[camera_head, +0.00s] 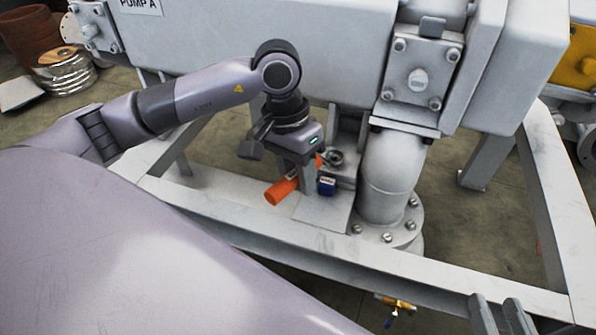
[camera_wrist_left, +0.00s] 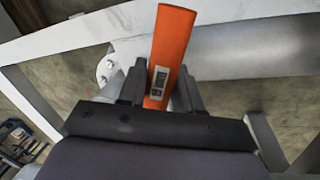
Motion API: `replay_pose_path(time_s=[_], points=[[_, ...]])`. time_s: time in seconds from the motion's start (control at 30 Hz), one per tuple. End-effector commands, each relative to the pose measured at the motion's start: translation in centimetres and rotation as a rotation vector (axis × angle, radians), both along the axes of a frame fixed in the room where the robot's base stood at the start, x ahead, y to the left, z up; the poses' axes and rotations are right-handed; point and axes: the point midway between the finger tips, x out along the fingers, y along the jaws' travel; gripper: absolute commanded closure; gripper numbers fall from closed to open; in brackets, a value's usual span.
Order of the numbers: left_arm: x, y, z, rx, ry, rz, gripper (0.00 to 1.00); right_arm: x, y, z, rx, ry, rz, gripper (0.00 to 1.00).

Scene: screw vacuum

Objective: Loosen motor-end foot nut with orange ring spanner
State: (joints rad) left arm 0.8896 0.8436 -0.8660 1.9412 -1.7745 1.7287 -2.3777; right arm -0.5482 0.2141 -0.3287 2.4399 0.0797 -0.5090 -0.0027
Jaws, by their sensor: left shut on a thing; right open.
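The orange spanner's handle (camera_head: 281,191) sticks out to the lower left of my left gripper (camera_head: 303,172) in the head view. In the left wrist view the orange handle (camera_wrist_left: 173,50), with a small printed label, stands between the two fingers of the left gripper (camera_wrist_left: 161,85), which is shut on it. A grey round part (camera_head: 335,158) shows just beyond the gripper at the pump's foot. I cannot tell whether the spanner's ring is around the foot nut there. My right gripper (camera_head: 497,316) is partly in view at the bottom right, open and away from the spanner.
A small blue block (camera_head: 327,186) sits close beside the left gripper on the foot plate (camera_head: 323,214). A bolted grey pipe flange (camera_head: 396,231) stands to the right. The large pump housing (camera_head: 240,40) is close above. The frame rail (camera_head: 400,281) runs along the front, with a brass valve (camera_head: 395,304) below.

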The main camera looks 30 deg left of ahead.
Motion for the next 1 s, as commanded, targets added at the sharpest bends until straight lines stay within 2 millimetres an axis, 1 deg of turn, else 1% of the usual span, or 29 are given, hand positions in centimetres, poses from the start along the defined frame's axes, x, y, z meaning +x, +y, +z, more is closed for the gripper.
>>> replay_pose_path(time_s=[0.5,0.77,0.87,1.0], points=[[0.0,0.0,-1.0,0.0,0.0,0.0,1.0,0.0,0.0,0.0,0.0,-0.001,0.0,0.57],[0.0,0.0,-1.1,0.0,0.0,0.0,1.0,0.0,0.0,0.1,-0.003,-0.004,-0.002,0.57],[0.0,0.0,-1.1,0.0,0.0,0.0,1.0,0.1,-0.2,0.3,-0.013,-0.015,-0.006,0.57],[0.0,0.0,-1.1,0.0,0.0,0.0,1.0,0.1,-0.4,1.0,-0.023,-0.045,-0.013,0.57]])
